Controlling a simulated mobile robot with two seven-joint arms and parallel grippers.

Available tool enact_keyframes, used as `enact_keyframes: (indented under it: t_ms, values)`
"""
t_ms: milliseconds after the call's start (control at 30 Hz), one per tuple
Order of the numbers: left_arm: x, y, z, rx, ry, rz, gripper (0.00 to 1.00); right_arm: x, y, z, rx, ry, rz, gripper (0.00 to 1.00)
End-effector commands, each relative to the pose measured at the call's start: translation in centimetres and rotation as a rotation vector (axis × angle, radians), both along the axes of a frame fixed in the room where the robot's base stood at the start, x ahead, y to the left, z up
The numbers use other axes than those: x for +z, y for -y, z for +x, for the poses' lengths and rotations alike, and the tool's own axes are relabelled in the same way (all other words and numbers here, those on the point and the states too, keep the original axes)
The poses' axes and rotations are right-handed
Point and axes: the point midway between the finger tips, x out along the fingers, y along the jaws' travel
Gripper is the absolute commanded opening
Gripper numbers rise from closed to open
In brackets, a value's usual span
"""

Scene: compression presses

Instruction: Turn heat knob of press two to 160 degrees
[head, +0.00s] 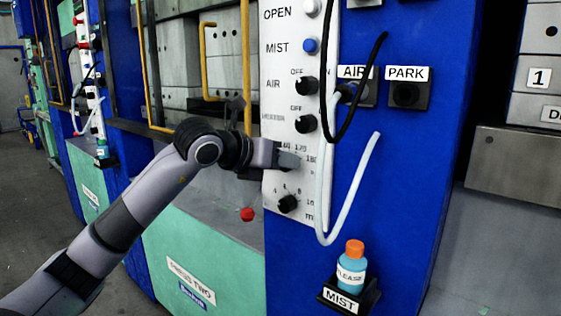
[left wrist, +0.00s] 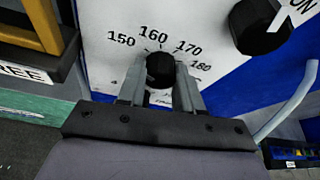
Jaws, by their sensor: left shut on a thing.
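The heat knob (left wrist: 160,68) is a small black knob on the white control panel (left wrist: 112,18), with 150, 160, 170 and 180 printed in an arc around it. My left gripper (left wrist: 160,88) is shut on the knob, with one finger on each side of it. The pointer of the knob cannot be made out. In the head view my left gripper (head: 290,160) reaches the panel from the left and hides the knob. A green panel (head: 205,245) below carries the label PRESS TWO (head: 190,281). My right gripper is not in view.
Above the heat knob are two black knobs, the upper marked AIR (head: 306,86); another black knob (head: 288,204) is below. A black cable (head: 358,100) and a white hose (head: 350,200) hang close to the right. A blue bottle (head: 351,275) stands in a MIST holder.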

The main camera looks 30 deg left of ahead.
Motion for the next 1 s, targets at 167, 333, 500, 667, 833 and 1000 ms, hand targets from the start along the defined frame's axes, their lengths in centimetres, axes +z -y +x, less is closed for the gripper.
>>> enact_keyframes:
  t_ms: [167, 333, 500, 667, 833, 1000]
  values:
    - [0.0, 0.1, 0.0, -0.001, 0.008, 0.104, 0.04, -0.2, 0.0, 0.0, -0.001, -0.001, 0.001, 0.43]
    - [0.0, 0.3, -0.1, -0.001, 0.020, 0.243, 0.04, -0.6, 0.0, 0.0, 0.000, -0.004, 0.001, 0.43]
    - [-0.1, 0.4, -0.1, -0.001, 0.032, 0.389, 0.04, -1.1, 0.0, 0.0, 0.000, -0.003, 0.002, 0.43]
    - [-0.2, 0.5, -0.1, 0.000, 0.042, 0.512, 0.04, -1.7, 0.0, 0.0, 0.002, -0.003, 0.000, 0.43]
    - [-0.2, 0.6, -0.1, 0.000, 0.049, 0.616, 0.04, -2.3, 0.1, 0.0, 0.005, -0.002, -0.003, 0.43]
    - [-0.2, 0.6, -0.1, 0.000, 0.053, 0.686, 0.04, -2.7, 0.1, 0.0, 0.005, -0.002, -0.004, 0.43]
